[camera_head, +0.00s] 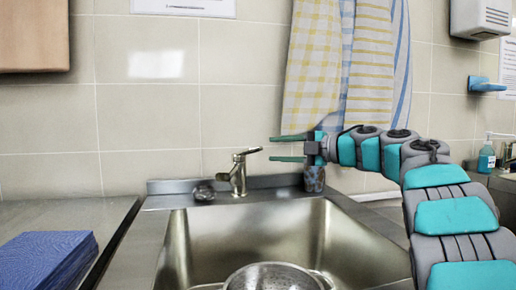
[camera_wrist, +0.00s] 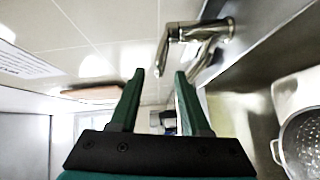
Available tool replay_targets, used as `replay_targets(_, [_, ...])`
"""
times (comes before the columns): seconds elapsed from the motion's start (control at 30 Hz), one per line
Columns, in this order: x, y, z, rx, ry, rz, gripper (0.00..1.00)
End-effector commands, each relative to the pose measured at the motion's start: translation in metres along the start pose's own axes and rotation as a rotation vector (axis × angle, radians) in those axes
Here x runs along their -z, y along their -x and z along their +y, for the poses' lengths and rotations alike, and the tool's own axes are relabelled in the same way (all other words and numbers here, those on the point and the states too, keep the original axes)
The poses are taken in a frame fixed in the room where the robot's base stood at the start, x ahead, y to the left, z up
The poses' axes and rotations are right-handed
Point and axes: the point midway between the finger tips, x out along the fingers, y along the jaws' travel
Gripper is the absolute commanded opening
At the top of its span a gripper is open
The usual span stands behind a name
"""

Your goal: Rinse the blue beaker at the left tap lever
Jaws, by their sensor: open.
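The left tap (camera_head: 238,175) stands behind the sink, with its lever (camera_head: 248,153) on top pointing right. The tap also shows at the top of the wrist view (camera_wrist: 195,35). My gripper (camera_head: 273,148) is open and empty, its fingers pointing left toward the lever, just right of it. In the wrist view my gripper (camera_wrist: 160,74) has the tap beyond its fingertips. A bluish-grey mottled cup (camera_head: 314,179) stands on the sink's back right ledge, below my wrist. I cannot tell whether it is the blue beaker; no other beaker shows.
A metal colander (camera_head: 272,279) sits in the sink (camera_head: 205,232); it also shows in the wrist view (camera_wrist: 303,135). A small round metal thing (camera_head: 204,192) is left of the tap. Blue cloths (camera_head: 45,262) lie on the left counter. Towels (camera_head: 345,60) hang behind my arm.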

Motion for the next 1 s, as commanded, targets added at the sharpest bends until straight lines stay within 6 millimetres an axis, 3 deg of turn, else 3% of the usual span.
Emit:
replay_targets(0.33, [0.001,-0.051,0.001,-0.001,0.003,0.002,0.47])
replay_targets(0.73, [0.001,-0.060,0.001,-0.003,0.003,-0.001,0.47])
replay_targets(1.0, [0.001,-0.060,0.002,-0.003,0.003,-0.001,0.19])
